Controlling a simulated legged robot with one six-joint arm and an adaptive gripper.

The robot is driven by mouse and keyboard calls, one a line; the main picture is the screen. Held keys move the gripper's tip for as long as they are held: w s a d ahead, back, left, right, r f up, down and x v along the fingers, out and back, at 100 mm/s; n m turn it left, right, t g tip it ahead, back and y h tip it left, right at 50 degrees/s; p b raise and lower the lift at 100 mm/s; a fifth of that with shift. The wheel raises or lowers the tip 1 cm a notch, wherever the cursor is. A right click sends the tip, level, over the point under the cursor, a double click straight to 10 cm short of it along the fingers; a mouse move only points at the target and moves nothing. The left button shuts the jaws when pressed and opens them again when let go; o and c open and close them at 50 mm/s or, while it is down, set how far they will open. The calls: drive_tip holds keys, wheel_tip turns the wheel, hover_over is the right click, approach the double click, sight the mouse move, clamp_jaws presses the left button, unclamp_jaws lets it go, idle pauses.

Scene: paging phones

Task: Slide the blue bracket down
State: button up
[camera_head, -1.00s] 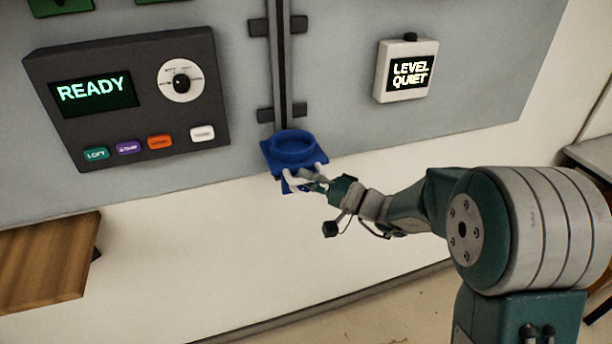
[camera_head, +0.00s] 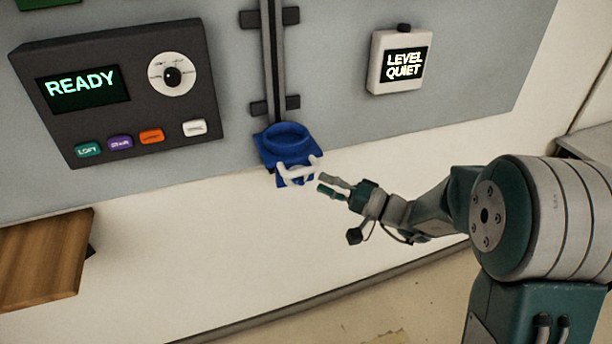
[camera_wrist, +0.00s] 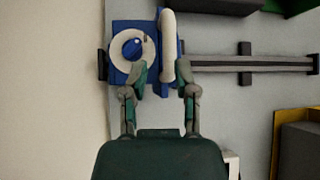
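The blue bracket (camera_head: 286,139) has a round raised ring and sits at the lower end of a vertical rail (camera_head: 273,60) on the wall panel. A white handle (camera_head: 298,172) sticks out from its lower front. My gripper (camera_head: 322,184) is open and empty, just right of the handle, with a small gap in the head view. In the wrist view the bracket (camera_wrist: 118,70) is turned sideways, with the white handle (camera_wrist: 167,45) beyond my open fingers (camera_wrist: 163,80). A white ring with a blue centre (camera_wrist: 132,45) shows beside the handle there.
A dark console (camera_head: 120,90) reading READY, with a dial and several buttons, is left of the rail. A wooden surface (camera_head: 45,260) is at lower left. The wall below the bracket is clear.

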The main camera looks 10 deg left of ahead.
drive_tip(key=v, duration=0.6)
drive_tip(key=shift+s+d+r, duration=0.1)
drive_tip(key=shift+s, duration=0.05)
drive_tip(key=s+d+r+n+g+h, duration=0.1)
drive_tip(key=s+g+h, duration=0.25)
drive_tip(key=s, duration=0.45)
drive_tip(key=s+d+n+g+h, duration=0.1)
drive_tip(key=s+n+g+h, duration=0.1)
drive_tip(key=s+h, duration=0.4)
drive_tip(key=s+d+r+m+t+h, duration=0.1)
drive_tip(key=s+d+t+h, duration=0.2)
drive_tip(key=d, duration=0.4)
drive_tip(key=s+d+r+t+h, duration=0.1)
drive_tip(key=s+d+t+h, duration=0.2)
drive_tip(key=s+d+h, duration=0.2)
drive_tip(key=shift+d+r+m+t+h, duration=0.25)
drive_tip(key=shift+d+m+t+h, duration=0.15)
drive_tip(key=shift+d+h, duration=0.5)
